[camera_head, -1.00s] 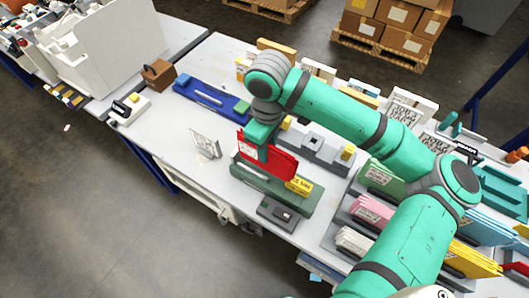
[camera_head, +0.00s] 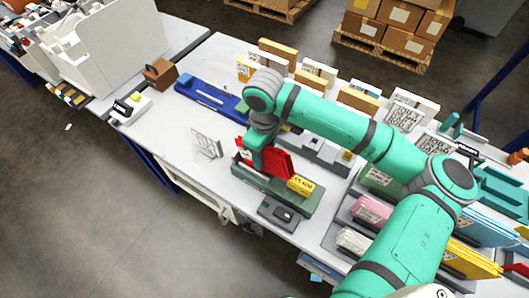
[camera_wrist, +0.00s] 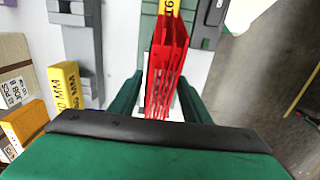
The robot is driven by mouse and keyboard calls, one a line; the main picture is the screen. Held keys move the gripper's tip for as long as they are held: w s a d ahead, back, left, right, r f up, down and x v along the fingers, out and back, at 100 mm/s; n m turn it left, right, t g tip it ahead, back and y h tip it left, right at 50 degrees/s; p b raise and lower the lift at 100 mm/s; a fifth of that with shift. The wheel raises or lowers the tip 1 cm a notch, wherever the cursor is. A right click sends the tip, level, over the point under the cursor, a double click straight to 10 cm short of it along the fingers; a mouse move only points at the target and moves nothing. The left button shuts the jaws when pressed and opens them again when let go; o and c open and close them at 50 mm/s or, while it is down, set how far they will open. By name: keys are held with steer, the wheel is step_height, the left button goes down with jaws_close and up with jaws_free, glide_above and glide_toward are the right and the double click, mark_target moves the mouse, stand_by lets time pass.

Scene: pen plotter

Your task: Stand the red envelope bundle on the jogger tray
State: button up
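The red envelope bundle (camera_head: 277,163) stands upright on the long green tray (camera_head: 241,176), which I take for the jogger tray. My gripper (camera_head: 256,162) is low over the bundle's left part and hides some of it. In the wrist view the red bundle (camera_wrist: 165,75) runs between my two green fingers (camera_wrist: 160,98), with its envelopes slightly fanned. Narrow light strips show beside the bundle, and I cannot tell whether both fingers press on it. A yellow block (camera_head: 300,185) sits at the tray's right end.
A small white card with print (camera_head: 206,143) stands left of the tray. A grey device (camera_head: 283,214) lies in front of it. A blue tray (camera_head: 208,97) and a grey fixture (camera_head: 318,151) lie behind. Racks of coloured envelopes (camera_head: 371,210) stand to the right.

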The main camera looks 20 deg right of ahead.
steer(key=shift+r, duration=0.1)
step_height(320, 180, up, 12)
steer(key=shift+a, duration=0.15)
steer(key=w+a+r+m+t+y, duration=0.1)
steer(key=w+a+t+y, duration=0.3)
steer(key=a, duration=0.6)
steer(key=w+a+m+t+y, duration=0.2)
steer(key=w+a+t+y, duration=0.2)
steer(key=a, duration=0.6)
steer(key=w+a+r+m+t+y, duration=0.1)
steer(key=w+a+t+y, duration=0.3)
steer(key=a, duration=0.6)
steer(key=s+d+f+m+t+h, duration=0.2)
steer(key=s+d+f+m+h, duration=0.25)
steer(key=s+f, duration=0.4)
steer(key=s+d+f+m+t+h, duration=0.3)
steer(key=s+f+m+h, duration=0.25)
steer(key=s+f, duration=0.35)
steer(key=s+d+f+n+h, duration=0.1)
steer(key=s+d+n, duration=0.2)
steer(key=s, duration=0.8)
steer(key=s+d+f+n+g+h, duration=0.1)
steer(key=s+d, duration=0.4)
steer(key=s, duration=0.6)
steer(key=shift+s+f+n+g, duration=0.3)
steer(key=shift+f+n, duration=0.45)
steer(key=shift+n, duration=0.45)
